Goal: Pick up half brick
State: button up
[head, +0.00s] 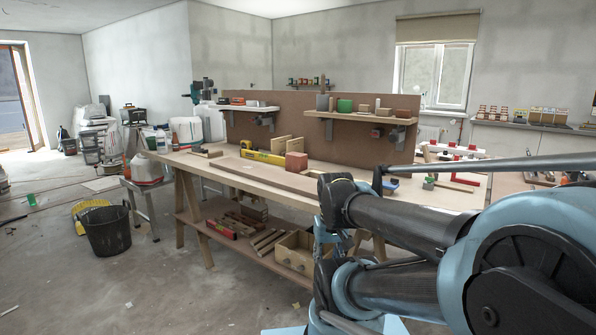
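A reddish, block-shaped piece that looks like a half brick (296,163) stands on the workbench (240,172), near the middle of its top. It is right of a yellow spirit level and apart from my arm. A smaller reddish block (403,114) sits at the right end of the upper wall shelf; I cannot tell whether it is also brick. My blue and black arm fills the lower right of the head view and covers the right front of the bench. I cannot make out my gripper or its fingers.
The yellow level (262,156) and upright wooden pieces (281,145) stand close to the reddish block. A long board lies along the bench front. A shelf (360,118) with small items overhangs behind.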

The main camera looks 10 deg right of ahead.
aim_at(296, 162)
jog(key=z, duration=2.15)
jog(key=k, duration=0.7)
jog(key=u, duration=1.85)
jog(key=i, duration=1)
